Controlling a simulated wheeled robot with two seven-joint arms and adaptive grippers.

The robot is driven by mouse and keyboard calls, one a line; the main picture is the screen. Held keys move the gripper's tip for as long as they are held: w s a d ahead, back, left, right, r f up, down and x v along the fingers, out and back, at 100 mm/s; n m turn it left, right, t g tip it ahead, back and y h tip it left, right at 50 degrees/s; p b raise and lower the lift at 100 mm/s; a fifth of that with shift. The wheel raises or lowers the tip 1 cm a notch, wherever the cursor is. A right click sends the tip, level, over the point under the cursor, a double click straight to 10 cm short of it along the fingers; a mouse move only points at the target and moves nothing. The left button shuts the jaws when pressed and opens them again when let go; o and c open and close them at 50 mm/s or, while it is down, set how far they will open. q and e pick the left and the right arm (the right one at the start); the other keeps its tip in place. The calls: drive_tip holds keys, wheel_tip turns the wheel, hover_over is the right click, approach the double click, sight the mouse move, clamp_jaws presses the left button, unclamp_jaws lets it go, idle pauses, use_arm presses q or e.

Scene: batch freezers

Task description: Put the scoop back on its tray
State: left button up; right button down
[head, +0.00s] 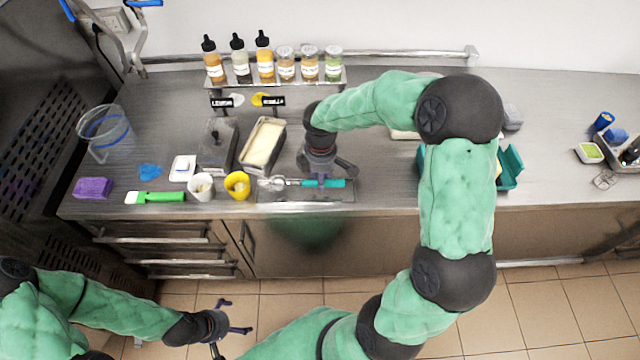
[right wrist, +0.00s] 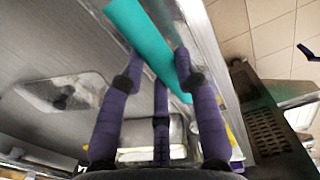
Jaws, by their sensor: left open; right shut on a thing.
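The scoop has a teal handle (head: 332,183) and a metal head (head: 273,183) that points left in the head view. A shallow grey tray (head: 305,196) lies at the counter's front edge. The scoop is over this tray, lying lengthwise along it; I cannot tell whether it touches it. My right gripper (head: 322,180) reaches down from above and is shut on the handle. In the right wrist view, the teal handle (right wrist: 140,35) runs between the dark purple fingers (right wrist: 160,95). The scoop's head is hard to make out there. My left gripper (head: 232,325) is open and empty over the floor.
Behind are a metal pan of pale ice cream (head: 263,145) and a bottle rack (head: 290,84). A teal box (head: 511,167) stands to the right.

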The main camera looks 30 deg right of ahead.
drive_tip(key=shift+w+d+f, duration=0.1)
drive_tip(key=shift+w+f, duration=0.2)
drive_tip(key=shift+f, duration=0.1)
drive_tip(key=shift+w+f+b, duration=0.15)
drive_tip(key=shift+f+b, duration=0.45)
drive_tip(key=shift+f, duration=1.05)
drive_tip(key=shift+f, duration=0.1)
drive_tip(key=c, duration=0.9)
unclamp_jaws()
wheel_tip(320, 180, up, 12)
drive_tip(key=p, duration=0.3)
